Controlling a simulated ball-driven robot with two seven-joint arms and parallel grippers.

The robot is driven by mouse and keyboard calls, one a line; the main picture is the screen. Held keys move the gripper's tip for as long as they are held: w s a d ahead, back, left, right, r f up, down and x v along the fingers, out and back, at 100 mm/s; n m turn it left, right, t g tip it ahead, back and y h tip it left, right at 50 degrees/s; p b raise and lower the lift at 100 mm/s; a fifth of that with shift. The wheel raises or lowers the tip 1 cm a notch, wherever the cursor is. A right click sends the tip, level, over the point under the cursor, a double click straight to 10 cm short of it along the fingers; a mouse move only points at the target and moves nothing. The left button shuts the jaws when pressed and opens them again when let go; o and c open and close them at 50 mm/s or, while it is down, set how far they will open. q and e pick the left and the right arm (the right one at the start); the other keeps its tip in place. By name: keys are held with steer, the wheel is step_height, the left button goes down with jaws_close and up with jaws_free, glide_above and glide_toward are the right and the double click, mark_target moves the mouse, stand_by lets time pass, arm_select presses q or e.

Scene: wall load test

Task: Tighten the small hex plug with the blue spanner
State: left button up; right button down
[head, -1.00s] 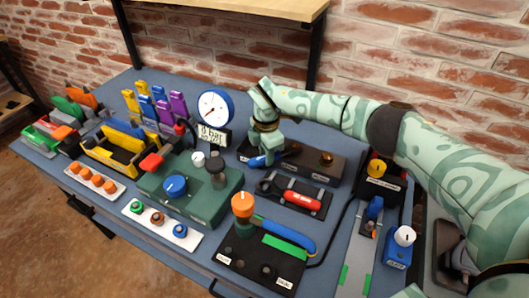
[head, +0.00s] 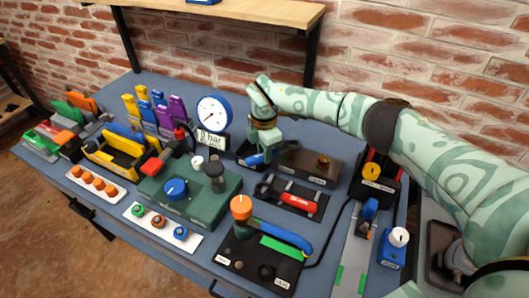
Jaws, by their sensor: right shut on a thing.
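My right gripper (head: 264,147) points down near the middle of the bench, shut on the blue spanner (head: 256,159). Only a short blue part of the spanner shows beside the fingers, low over the bench top. A dark brown block (head: 298,163) lies just right of the gripper. A bronze hex plug (head: 322,161) stands on the block's right part, apart from the spanner. The gripper hides the block's left end, and I cannot make out a smaller plug or the spanner's jaw there. My left gripper is out of view.
A pressure gauge (head: 213,112) stands behind and left of the gripper. In front lie a black tray with a red tool (head: 298,199) and a green valve box (head: 190,195). A black plate carries an orange-knobbed lever (head: 241,208). A shelf (head: 210,14) overhangs the back.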

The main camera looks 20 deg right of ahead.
steer(key=shift+r+p, duration=0.85)
steer(key=shift+r, duration=0.5)
steer(key=shift+a+r+n, duration=0.15)
steer(key=shift+r+n, duration=0.15)
steer(key=shift+n, duration=0.4)
steer(key=s+a+r+m, duration=0.2)
steer(key=s+r+m, duration=1.3)
steer(key=s+m, duration=0.4)
steer(key=shift+r+m, duration=0.2)
steer(key=shift+m, duration=0.5)
